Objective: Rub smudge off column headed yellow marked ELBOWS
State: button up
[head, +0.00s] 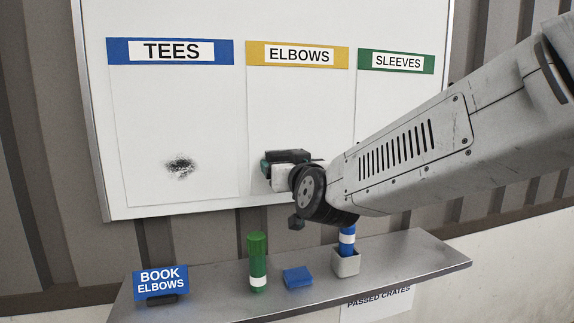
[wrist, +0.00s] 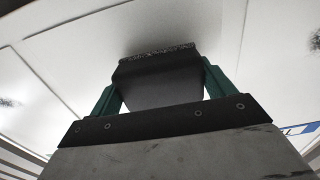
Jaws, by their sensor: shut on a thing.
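The whiteboard (head: 300,15) has a column with a yellow header marked ELBOWS (head: 298,55), between TEES and SLEEVES. My gripper (head: 284,166) is at the lower part of the ELBOWS column. In the wrist view its green fingers are shut on a dark eraser block (wrist: 155,85). The eraser's speckled felt edge is at the board face and looks to be touching it. The board around that edge is grey; I cannot tell smudge from shadow. No separate smudge shows in the ELBOWS column; the gripper hides part of it.
A black smudge (head: 180,166) is in the TEES column. The wrist view shows dark marks at its left (wrist: 8,102) and right edges. The shelf (head: 215,290) below holds a BOOK ELBOWS sign (head: 160,282), a green marker (head: 257,262), a blue cloth-like block (head: 297,277) and a blue marker (head: 347,240) in a cup (head: 346,263).

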jog(key=shift+v, duration=2.7)
jog(key=shift+v, duration=1.45)
jog(key=shift+r, duration=0.1)
